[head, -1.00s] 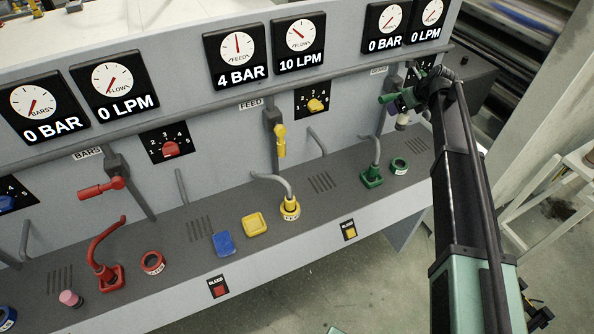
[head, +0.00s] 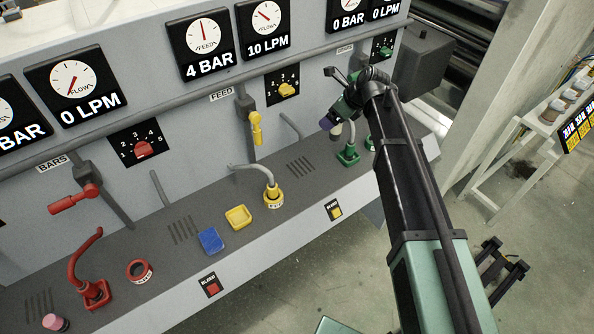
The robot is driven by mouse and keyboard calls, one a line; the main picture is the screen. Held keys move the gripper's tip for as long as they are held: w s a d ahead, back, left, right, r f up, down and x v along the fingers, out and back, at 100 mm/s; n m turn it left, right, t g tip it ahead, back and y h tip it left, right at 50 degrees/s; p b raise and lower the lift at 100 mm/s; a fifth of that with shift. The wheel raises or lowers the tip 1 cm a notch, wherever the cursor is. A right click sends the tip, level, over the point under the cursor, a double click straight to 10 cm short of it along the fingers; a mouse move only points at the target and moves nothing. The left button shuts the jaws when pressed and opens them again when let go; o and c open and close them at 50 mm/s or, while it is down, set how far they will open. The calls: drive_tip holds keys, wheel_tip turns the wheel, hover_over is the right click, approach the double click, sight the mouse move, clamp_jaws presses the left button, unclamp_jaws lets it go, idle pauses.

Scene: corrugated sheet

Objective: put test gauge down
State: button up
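My gripper (head: 343,100) is at the right end of the machine panel, above the green hose fitting (head: 348,155). A small purple cylindrical thing (head: 328,122) shows at its tip, with a pale piece just behind it. It may be the test gauge, but no dial or label is readable. The fingers are small and dark against the panel, so their grip on it is not clear. The purple thing appears above the grey ledge (head: 300,190), apart from it.
Bare ledge lies between the yellow and green fittings.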

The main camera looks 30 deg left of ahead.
wheel_tip(320, 180, down, 19)
drive_tip(key=b, duration=1.6)
drive_tip(key=shift+w+r+b, duration=0.1)
drive_tip(key=shift+b, duration=0.3)
drive_tip(key=shift+r, duration=0.25)
drive_tip(key=shift+f, duration=0.15)
drive_tip(key=o, duration=0.7)
drive_tip(key=shift+r+p, duration=0.25)
drive_tip(key=shift+p, duration=0.1)
drive_tip(key=p+v, duration=1)
drive_tip(key=v, duration=0.1)
drive_tip(key=shift+d+r, duration=0.2)
drive_tip(key=shift+r, duration=0.15)
